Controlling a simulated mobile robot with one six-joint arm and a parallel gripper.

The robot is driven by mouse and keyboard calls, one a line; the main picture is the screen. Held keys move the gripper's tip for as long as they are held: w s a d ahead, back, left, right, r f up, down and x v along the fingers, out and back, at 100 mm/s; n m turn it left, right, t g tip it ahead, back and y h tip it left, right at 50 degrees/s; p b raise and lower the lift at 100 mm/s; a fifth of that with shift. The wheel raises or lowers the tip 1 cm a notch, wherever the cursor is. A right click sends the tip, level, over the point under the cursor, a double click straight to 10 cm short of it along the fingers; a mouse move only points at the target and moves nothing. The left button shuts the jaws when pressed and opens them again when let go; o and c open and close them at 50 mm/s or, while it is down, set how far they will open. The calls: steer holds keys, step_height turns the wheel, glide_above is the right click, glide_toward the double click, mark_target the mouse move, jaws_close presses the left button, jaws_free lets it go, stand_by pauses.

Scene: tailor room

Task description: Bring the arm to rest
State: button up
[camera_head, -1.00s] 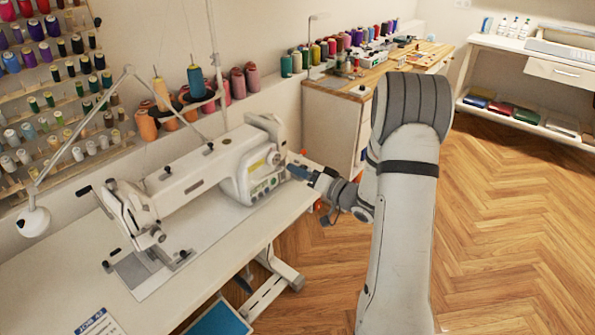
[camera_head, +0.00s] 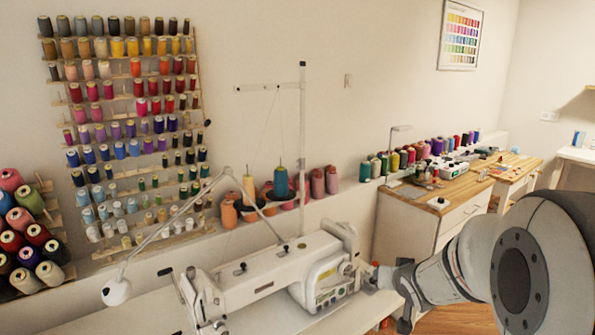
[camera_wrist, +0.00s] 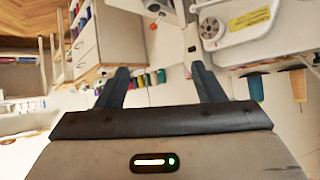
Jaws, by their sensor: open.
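My arm (camera_head: 450,270) reaches in from the lower right in the head view, its large rounded joint close to the camera. My gripper (camera_head: 375,278) is at the right end of the white sewing machine (camera_head: 270,275). I cannot tell from this view whether it touches the machine. In the wrist view my gripper (camera_wrist: 161,80) shows two dark fingers spread wide apart, with nothing between them. The sewing machine (camera_wrist: 235,25) shows at the upper right there, beyond the fingers.
The sewing table (camera_head: 150,312) fills the lower left. A wooden-topped cabinet (camera_head: 425,220) stands behind the gripper. A rack of thread spools (camera_head: 130,130) hangs on the wall, with a thread stand (camera_head: 302,150) behind the machine. Wooden floor (camera_head: 455,320) shows at the lower right.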

steer(key=s+a+r+n+g+p, duration=0.1)
steer(key=s+a+g, duration=0.3)
steer(key=s, duration=0.8)
steer(key=s+a+r+g+p, duration=0.1)
steer(key=s+a+r+g, duration=0.2)
steer(key=s, duration=1)
steer(key=shift+s+a+n+g+y, duration=0.25)
steer(key=shift+a+n+g+y, duration=0.15)
steer(key=shift+a+g, duration=0.15)
steer(key=shift+d+r, duration=0.1)
steer(key=shift+c, duration=0.2)
